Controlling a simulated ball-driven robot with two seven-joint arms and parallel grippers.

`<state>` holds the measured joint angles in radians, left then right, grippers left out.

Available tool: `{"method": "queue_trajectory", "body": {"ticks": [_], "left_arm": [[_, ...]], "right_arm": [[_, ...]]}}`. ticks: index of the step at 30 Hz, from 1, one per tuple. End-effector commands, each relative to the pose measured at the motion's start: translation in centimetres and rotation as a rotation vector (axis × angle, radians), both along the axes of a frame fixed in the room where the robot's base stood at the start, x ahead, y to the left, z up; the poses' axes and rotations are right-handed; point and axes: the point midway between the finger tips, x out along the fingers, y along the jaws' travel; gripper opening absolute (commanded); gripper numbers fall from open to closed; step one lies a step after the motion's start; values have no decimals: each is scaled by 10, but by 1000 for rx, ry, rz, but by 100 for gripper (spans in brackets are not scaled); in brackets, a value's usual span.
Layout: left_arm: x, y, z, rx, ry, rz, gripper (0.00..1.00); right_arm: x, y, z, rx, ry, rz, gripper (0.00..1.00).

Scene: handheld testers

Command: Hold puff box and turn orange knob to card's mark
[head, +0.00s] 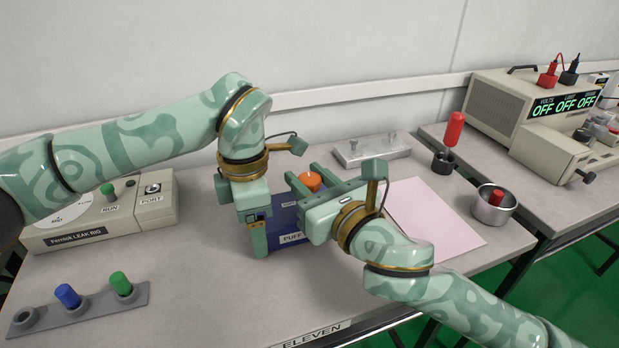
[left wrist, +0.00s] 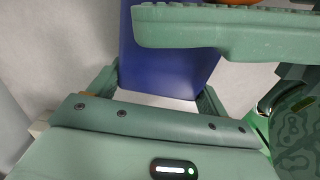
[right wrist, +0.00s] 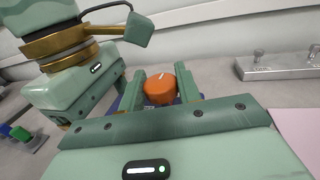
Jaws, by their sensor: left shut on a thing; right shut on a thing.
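The blue puff box (head: 284,243) sits on the grey table, its label partly covered by my right gripper. My left gripper (head: 262,232) is shut on the box from its left side; the box (left wrist: 165,65) also fills the space beyond the jaw in the left wrist view. The orange knob (head: 311,181) is on top of the box. My right gripper (head: 305,177) is shut on the knob, one finger on each side. In the right wrist view the knob (right wrist: 170,88) shows a pale pointer line near its top. No mark on a card is readable.
A blank-looking pink sheet (head: 440,218) lies right of the box. A leak rig (head: 100,222) is at left, with a plug rack (head: 80,310) in front. A metal block (head: 372,149) lies behind. A metal cup (head: 493,208) and red-handled tool (head: 453,130) stand at right.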

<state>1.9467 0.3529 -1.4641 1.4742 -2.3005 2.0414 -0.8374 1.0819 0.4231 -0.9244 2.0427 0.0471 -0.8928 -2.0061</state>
Motion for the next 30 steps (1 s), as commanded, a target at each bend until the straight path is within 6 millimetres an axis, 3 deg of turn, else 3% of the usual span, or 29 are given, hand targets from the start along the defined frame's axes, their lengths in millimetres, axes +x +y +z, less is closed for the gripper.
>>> {"method": "queue_trajectory", "body": {"ticks": [15,30], "left_arm": [[0,-1,0,-1,1,-2,55],[0,-1,0,-1,1,-2,55]], "right_arm": [[0,1,-1,4,4,-328,10],[0,-1,-1,3,2,-403,10]]}}
